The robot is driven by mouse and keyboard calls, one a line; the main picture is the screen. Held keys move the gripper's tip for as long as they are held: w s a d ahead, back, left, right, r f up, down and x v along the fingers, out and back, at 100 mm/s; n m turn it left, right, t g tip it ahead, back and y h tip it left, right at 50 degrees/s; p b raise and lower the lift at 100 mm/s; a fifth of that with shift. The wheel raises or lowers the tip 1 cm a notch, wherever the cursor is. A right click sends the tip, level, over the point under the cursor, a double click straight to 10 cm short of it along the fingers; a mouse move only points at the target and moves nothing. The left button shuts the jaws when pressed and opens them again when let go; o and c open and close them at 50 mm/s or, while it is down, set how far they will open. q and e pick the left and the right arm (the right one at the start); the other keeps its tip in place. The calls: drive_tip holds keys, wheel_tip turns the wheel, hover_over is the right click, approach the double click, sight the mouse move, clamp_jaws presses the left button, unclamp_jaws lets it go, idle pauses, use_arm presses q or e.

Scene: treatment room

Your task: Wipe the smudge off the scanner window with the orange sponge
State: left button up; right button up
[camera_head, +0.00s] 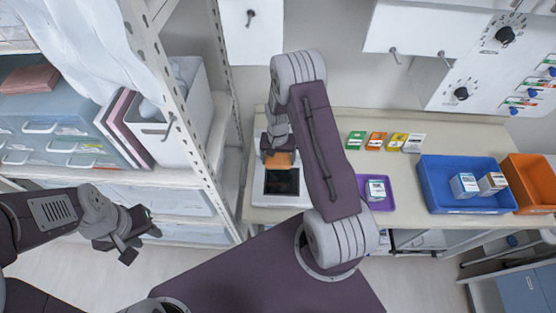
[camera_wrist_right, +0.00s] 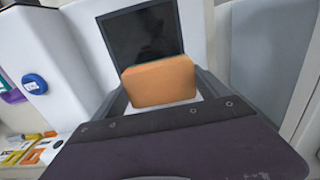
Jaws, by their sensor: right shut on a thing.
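The orange sponge (camera_head: 281,160) is held in my right gripper (camera_head: 279,154), which is shut on it. In the right wrist view the sponge (camera_wrist_right: 160,82) sits between the fingers (camera_wrist_right: 162,90), in front of the dark scanner window (camera_wrist_right: 142,35). In the head view the window (camera_head: 281,183) lies in the white scanner (camera_head: 281,202) on the counter, just nearer than the sponge. I cannot tell whether the sponge touches the glass. No smudge can be made out on the visible dark glass. My left gripper (camera_head: 133,240) hangs empty over the floor at the left, its fingers apart.
A purple tray (camera_head: 387,203) with a small box stands right of the scanner. Several coloured cards (camera_head: 377,140) lie behind it. A blue bin (camera_head: 438,206) and an orange bin (camera_head: 524,202) stand further right. A shelf rack's post (camera_head: 190,125) rises close on the left.

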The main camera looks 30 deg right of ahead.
drive_tip(key=shift+w+d+r+p, duration=0.15)
drive_tip(key=shift+r+p, duration=0.35)
drive_tip(key=shift+r, duration=0.25)
drive_tip(key=shift+w+r+p, duration=0.1)
drive_tip(key=shift+r+p, duration=0.4)
drive_tip(key=shift+r, duration=0.4)
drive_tip(key=shift+s, duration=0.15)
